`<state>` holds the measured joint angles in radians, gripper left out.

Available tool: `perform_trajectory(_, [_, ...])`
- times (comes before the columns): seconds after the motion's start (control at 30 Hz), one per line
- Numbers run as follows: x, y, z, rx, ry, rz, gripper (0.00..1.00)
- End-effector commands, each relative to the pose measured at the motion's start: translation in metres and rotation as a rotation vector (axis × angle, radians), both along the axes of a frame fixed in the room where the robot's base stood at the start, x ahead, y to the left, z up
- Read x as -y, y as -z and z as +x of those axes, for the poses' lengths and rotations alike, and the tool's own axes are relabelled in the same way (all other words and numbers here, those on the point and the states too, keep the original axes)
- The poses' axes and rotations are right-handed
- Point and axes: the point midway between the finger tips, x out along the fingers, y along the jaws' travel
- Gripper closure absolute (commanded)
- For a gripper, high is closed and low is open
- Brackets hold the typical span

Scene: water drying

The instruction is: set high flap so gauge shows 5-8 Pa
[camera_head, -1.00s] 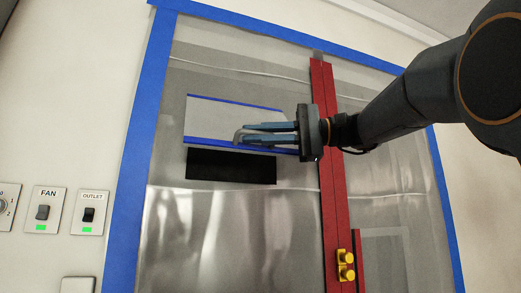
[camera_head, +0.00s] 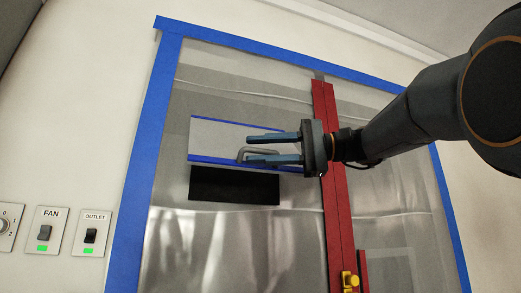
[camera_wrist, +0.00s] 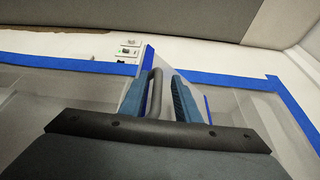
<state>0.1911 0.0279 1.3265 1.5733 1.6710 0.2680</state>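The high flap (camera_head: 215,136) is a pale grey panel with blue edges, set in the plastic sheet. A dark opening (camera_head: 235,186) shows directly below it. A grey U-shaped handle (camera_head: 242,154) stands out near the flap's lower edge. My gripper (camera_head: 248,148) is open, its two blue fingers spread above and below the handle. In the wrist view the handle (camera_wrist: 154,92) rises between the fingers (camera_wrist: 160,98), nearer the left one, with a visible gap on the right. No pressure gauge is in view.
A FAN switch (camera_head: 45,232) and an OUTLET switch (camera_head: 91,236), both with green lights, are on the wall at left, beside a dial (camera_head: 5,228). Blue tape (camera_head: 146,150) frames the sheet. A red vertical strip (camera_head: 335,215) and a yellow fitting (camera_head: 349,282) lie to the right.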

Motion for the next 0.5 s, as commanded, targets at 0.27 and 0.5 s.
perform_trajectory(0.27, [0.028, 0.002, -0.001, 0.000, 0.004, 0.001, 0.71])
perform_trajectory(0.5, [0.064, 0.001, -0.004, 0.000, 0.001, 0.001, 0.71])
